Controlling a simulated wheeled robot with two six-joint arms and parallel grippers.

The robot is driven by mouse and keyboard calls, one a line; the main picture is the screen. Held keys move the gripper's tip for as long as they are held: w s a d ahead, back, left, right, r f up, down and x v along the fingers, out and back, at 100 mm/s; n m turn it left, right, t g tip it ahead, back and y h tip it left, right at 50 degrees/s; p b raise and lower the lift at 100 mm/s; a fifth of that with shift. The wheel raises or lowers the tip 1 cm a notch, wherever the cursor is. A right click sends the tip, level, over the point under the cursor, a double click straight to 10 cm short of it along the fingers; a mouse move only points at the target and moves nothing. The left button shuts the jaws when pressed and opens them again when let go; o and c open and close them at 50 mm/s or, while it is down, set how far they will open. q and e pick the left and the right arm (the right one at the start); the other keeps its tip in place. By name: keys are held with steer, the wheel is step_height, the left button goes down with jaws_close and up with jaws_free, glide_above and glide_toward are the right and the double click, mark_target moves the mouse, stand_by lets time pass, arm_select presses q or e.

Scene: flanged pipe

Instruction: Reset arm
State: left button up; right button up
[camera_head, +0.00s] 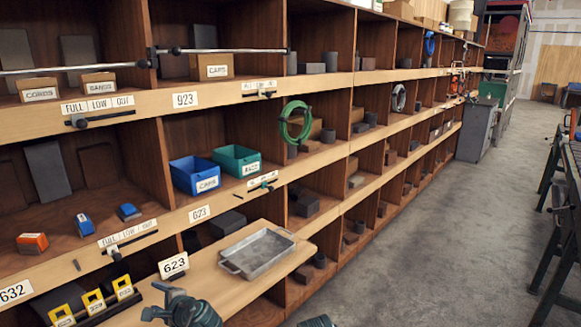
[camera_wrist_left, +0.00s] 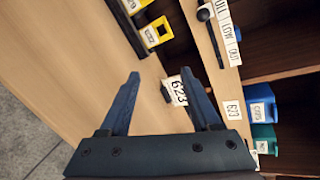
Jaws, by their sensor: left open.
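My left gripper (camera_head: 165,301) is low in the head view, above the pull-out wooden shelf board (camera_head: 215,290). In the left wrist view its two dark fingers (camera_wrist_left: 160,76) stand wide apart with nothing held between them. A white 623 sign (camera_head: 173,265) stands on the board beyond the gripper. In the wrist view the sign (camera_wrist_left: 178,91) shows between the fingers, by the right one, apparently beyond it. A small dark piece at the bottom edge of the head view looks like my right gripper; its jaws cannot be made out.
A metal tray (camera_head: 257,253) lies on the board, right of the gripper. Yellow-fronted holders (camera_head: 94,302) stand at the left. Blue (camera_head: 195,175) and teal (camera_head: 237,160) bins sit on the shelf above. The grey floor (camera_head: 440,220) at right is clear; dark stands line its far side.

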arm_select(q)
steer(key=s+d+f+n+g+h+p, duration=0.2)
steer(key=s+d, duration=0.3)
steer(key=d, duration=0.5)
steer(key=s+d+f+n+g+h+p, duration=0.2)
steer(key=s+d+n+g+h, duration=0.1)
steer(key=d, duration=0.7)
steer(key=s+d+f+n+g+h+p, duration=0.2)
steer(key=s+d+h, duration=0.3)
steer(key=d, duration=0.5)
steer(key=shift+s+d+f+n+g, duration=0.15)
steer(key=shift+s+f+n+g, duration=0.3)
steer(key=shift+s+g, duration=0.4)
arm_select(e)
step_height(320, 180, up, 8)
steer(key=shift+f, duration=0.25)
